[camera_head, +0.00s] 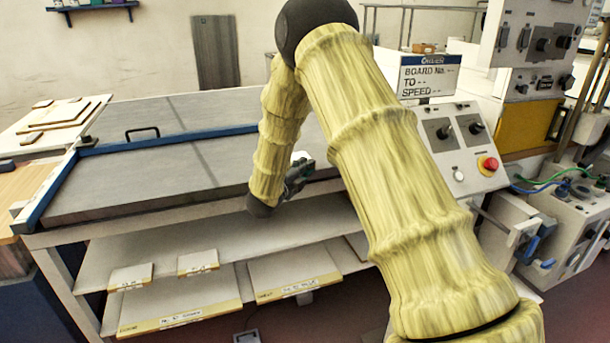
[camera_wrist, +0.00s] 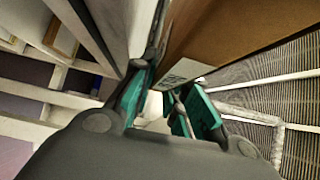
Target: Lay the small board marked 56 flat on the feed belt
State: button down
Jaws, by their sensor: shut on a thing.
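My gripper (camera_head: 298,172) is at the front edge of the grey feed belt (camera_head: 150,182), partly behind my forearm. A small pale bit shows at its fingers. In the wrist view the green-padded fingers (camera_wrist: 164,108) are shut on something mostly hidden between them. A brown panel (camera_wrist: 222,42) with a white label (camera_wrist: 184,76) rises just beyond the fingers; I cannot tell whether it is the held board. The label's marking is too small to read. Two small boards (camera_head: 130,277) (camera_head: 198,263) lie on the shelf below the belt, their marks unreadable.
Blue rails (camera_head: 165,138) border the belt, and a black handle (camera_head: 142,132) stands at its back. Larger labelled boards (camera_head: 180,308) (camera_head: 297,275) lie on the lower shelf. A control panel with a red button (camera_head: 488,164) stands at right. The belt's left part is clear.

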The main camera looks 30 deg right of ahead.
jog(key=shift+w+d, duration=0.2)
jog(key=shift+w, duration=0.1)
jog(key=shift+w+d+f, duration=0.1)
jog(key=shift+f, duration=0.2)
jog(key=shift+f+p, duration=0.4)
jog(key=shift+f, duration=1.05)
jog(key=shift+f, duration=0.2)
jog(key=c, duration=1.4)
grip_release()
jog(key=shift+r, duration=0.15)
